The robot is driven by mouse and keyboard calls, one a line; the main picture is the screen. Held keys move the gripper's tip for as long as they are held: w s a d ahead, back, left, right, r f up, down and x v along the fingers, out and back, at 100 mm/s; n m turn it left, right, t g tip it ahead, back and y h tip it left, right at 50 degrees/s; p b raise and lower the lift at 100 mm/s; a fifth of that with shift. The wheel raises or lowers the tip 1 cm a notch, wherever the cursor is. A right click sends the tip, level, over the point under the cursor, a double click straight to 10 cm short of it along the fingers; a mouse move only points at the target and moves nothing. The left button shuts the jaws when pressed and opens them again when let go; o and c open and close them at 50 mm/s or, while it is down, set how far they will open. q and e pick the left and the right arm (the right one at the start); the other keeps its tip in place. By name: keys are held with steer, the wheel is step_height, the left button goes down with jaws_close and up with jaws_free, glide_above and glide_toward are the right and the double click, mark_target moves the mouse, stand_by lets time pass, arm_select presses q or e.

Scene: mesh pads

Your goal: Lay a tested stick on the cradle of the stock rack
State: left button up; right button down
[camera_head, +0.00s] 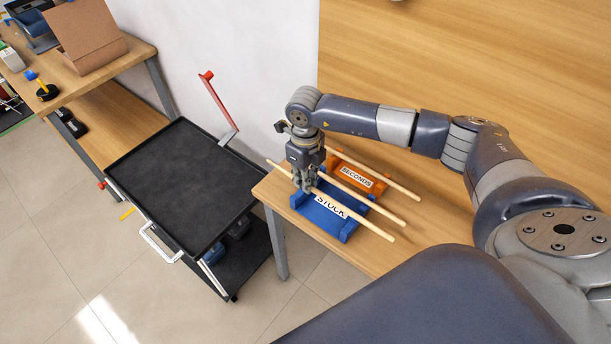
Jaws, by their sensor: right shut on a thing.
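My right gripper (308,188) is shut on a pale wooden stick (368,226) at the left edge of the wooden table. This stick lies slantwise over the blue rack labelled STOCK (343,233), its left end reaching past the table edge. Whether it touches the cradle is hard to tell. A second stick (385,212) lies roughly parallel behind it, between the STOCK label and the orange rack labelled SECONDS (378,188); its support is partly hidden. A third stick (395,185) lies across the orange rack. My left gripper is not in view.
A black cart (180,190) with a red-tipped handle (207,76) stands left of the table (440,225). A workbench (130,55) with a cardboard box (85,35) is at the upper left. A wooden panel (480,60) rises behind the racks.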

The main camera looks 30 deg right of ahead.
step_height(320, 180, down, 2)
steer(key=shift+f+b, duration=0.15)
steer(key=shift+b, duration=0.35)
steer(key=shift+f+b, duration=0.7)
steer(key=shift+f, duration=0.2)
steer(key=shift+f+b, duration=0.55)
steer(key=shift+f, duration=0.1)
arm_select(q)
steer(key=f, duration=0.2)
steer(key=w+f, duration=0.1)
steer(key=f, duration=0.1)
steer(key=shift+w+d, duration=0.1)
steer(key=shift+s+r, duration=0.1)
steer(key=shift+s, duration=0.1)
arm_select(e)
steer(key=shift+s, duration=0.1)
steer(key=c, duration=1.6)
jaws_free()
steer(key=shift+f, duration=0.1)
steer(key=shift+o, duration=0.2)
step_height(320, 180, up, 12)
steer(key=shift+r, duration=0.1)
